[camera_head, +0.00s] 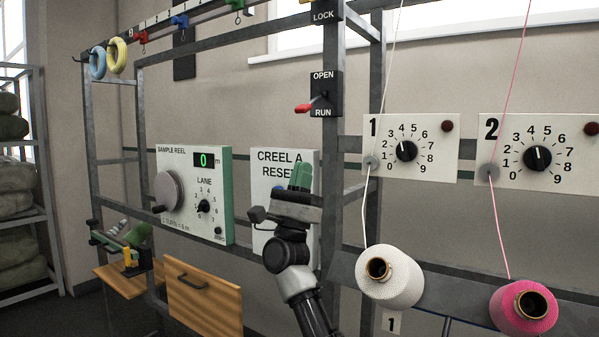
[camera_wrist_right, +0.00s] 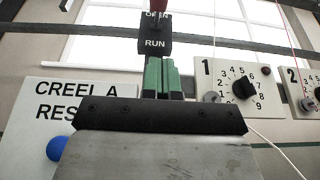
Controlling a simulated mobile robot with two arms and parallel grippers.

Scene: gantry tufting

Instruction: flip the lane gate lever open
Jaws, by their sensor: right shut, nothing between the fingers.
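The lever (camera_head: 303,107) has a red handle and sticks out to the left from a black plate (camera_head: 326,82) marked OPEN above and RUN below, on an upright post. In the right wrist view the red handle (camera_wrist_right: 158,5) shows only partly at the top edge, above the RUN label. My right gripper (camera_head: 300,176) has green fingertips and is below the lever, in front of the CREEL A RESET panel, apart from the lever. Its fingers (camera_wrist_right: 163,76) are shut and empty. My left gripper is not in view.
The CREEL A RESET panel (camera_head: 264,165) is partly hidden behind my right gripper; its blue button (camera_wrist_right: 57,149) shows in the wrist view. The SAMPLE REEL panel (camera_head: 225,215) stands left. Dial panels (camera_head: 384,131) and yarn cones (camera_head: 402,279) are right. A LOCK plate (camera_head: 323,16) is above.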

